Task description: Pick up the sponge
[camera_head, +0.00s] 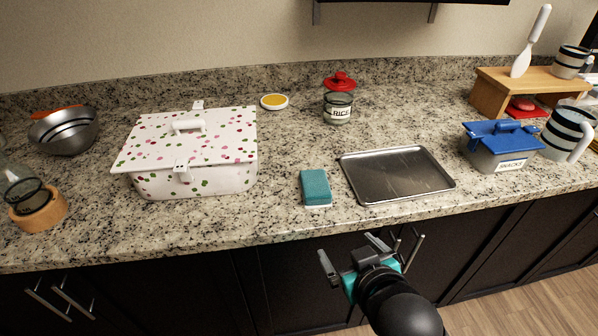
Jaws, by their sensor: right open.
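The sponge (315,187) is teal with a pale underside. It lies on the speckled granite counter near the front edge, just left of a metal tray. My right gripper (347,256) is open and empty. It shows in front of the counter's edge, below and slightly right of the sponge in the picture, and apart from it. My left gripper is not in view.
The metal tray (396,174) lies close to the sponge's right. A white dotted box (215,178) stands to the left, and a blue-lidded snacks container (500,148) to the right. A rice jar (338,107) stands behind. Bare counter surrounds the sponge.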

